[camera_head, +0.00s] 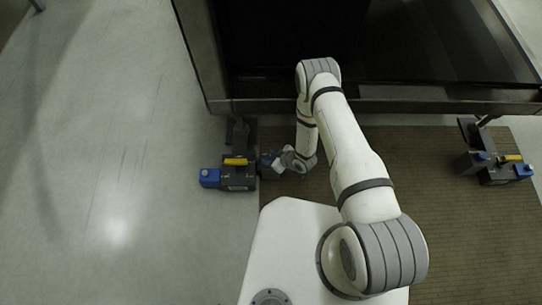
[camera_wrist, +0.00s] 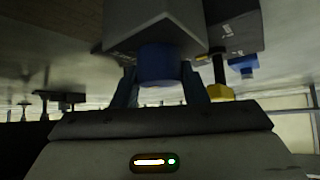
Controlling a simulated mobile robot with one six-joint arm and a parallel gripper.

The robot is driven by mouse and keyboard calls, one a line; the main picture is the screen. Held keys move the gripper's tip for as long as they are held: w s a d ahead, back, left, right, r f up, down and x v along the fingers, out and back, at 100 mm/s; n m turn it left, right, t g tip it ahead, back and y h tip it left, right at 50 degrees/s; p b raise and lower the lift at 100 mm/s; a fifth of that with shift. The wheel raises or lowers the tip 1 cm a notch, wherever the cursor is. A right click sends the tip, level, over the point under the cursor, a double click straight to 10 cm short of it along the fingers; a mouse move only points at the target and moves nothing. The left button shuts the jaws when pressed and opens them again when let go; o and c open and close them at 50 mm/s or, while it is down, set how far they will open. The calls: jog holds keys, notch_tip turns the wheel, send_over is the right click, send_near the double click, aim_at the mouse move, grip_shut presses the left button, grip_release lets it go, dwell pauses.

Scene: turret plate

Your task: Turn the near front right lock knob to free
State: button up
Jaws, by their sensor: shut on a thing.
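A dark lock unit (camera_head: 238,180) stands at the lower left corner of the big dark frame in the head view. It has a yellow handle (camera_head: 236,161) on top and a blue knob (camera_head: 210,177) on its left end. My gripper (camera_head: 277,162) reaches its right side. In the wrist view a blue knob (camera_wrist: 160,66) sticks out of a grey block (camera_wrist: 155,22). My gripper (camera_wrist: 160,88) has one dark finger on each side of this knob and is shut on it. The knob's lock position cannot be read.
The wrist view also shows a yellow part (camera_wrist: 221,93) and another blue knob (camera_wrist: 243,66) to the right. A second lock unit (camera_head: 496,170) stands at the frame's right. The dark frame (camera_head: 225,105) lies beyond my arm; the pale floor (camera_head: 100,190) at left is clear.

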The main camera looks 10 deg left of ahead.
jog(key=m+t+h, duration=0.1)
jog(key=m, duration=0.1)
jog(key=m+t+h, duration=0.1)
jog(key=m+t, duration=0.1)
jog(key=m, duration=0.1)
jog(key=shift+s+a+m+t, duration=0.1)
jog(key=shift+m+t, duration=0.2)
jog(key=m+t+h, duration=0.2)
jog(key=m+h, duration=0.2)
jog(key=m, duration=0.1)
jog(key=shift+m, duration=0.3)
jog(key=o, duration=1)
